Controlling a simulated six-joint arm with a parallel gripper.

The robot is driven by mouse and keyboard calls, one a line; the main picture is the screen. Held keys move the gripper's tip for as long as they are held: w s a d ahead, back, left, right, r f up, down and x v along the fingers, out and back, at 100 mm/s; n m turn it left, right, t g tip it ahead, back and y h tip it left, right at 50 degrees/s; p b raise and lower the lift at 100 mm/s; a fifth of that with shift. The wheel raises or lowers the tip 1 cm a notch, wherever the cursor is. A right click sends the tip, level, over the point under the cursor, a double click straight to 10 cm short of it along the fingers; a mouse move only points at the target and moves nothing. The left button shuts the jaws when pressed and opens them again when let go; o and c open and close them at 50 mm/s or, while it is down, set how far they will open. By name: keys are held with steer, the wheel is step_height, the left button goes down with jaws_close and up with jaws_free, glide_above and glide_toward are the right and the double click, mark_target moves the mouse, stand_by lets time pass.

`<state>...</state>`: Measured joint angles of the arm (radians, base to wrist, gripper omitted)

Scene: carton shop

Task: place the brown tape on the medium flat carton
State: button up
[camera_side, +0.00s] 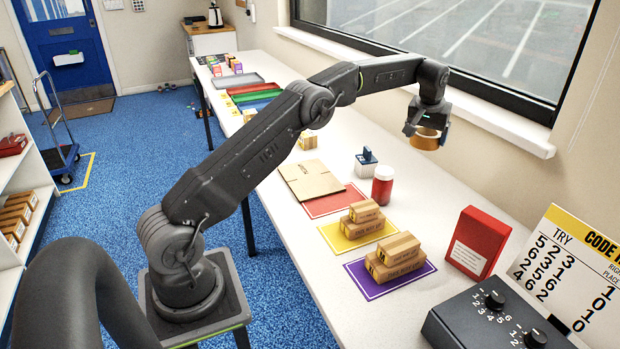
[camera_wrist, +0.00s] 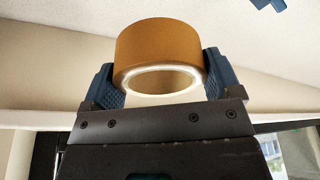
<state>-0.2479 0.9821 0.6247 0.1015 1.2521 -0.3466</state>
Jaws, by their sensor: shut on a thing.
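My gripper (camera_side: 427,128) is shut on the brown tape (camera_side: 425,143) and holds it in the air above the right side of the bench, near the window. In the wrist view, the tape roll (camera_wrist: 158,50) sits between the two blue jaw pads, its open ring facing the camera. A flat brown carton (camera_side: 310,180) lies on the bench, at the far edge of a red mat (camera_side: 345,202). It is to the left of the tape and lower, with nothing on it. It is the only flat carton I can make out, so its size name cannot be checked.
Taped brown boxes are stacked on yellow (camera_side: 335,236) and purple (camera_side: 368,286) mats. A red box (camera_side: 477,243) and a black dial box (camera_side: 490,318) stand nearer.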

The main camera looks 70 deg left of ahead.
steer(key=s+a+r+n, duration=0.1)
steer(key=s+a+n, duration=0.2)
steer(key=s+a, duration=1.3)
steer(key=s+a+f+n+g, duration=0.1)
steer(key=s+a, duration=0.2)
steer(key=s, duration=0.3)
steer(key=s+a+n+y, duration=0.1)
steer(key=s+a+n, duration=0.15)
steer(key=s, duration=0.45)
steer(key=s+a+f+n+g, duration=0.1)
steer(key=s+a, duration=0.2)
steer(key=s, duration=0.3)
glide_above(310, 175)
steer(key=s, duration=0.1)
steer(key=shift+m+t, duration=0.3)
steer(key=shift+m, duration=0.05)
steer(key=f, duration=1.1)
steer(key=shift+s+d, duration=0.15)
steer(key=shift+d, duration=0.2)
steer(key=shift+w+d+f, duration=0.15)
steer(key=shift+w+f, duration=0.2)
steer(key=shift+w, duration=0.05)
steer(key=shift+f, duration=1.95)
steer(key=shift+f, duration=0.1)
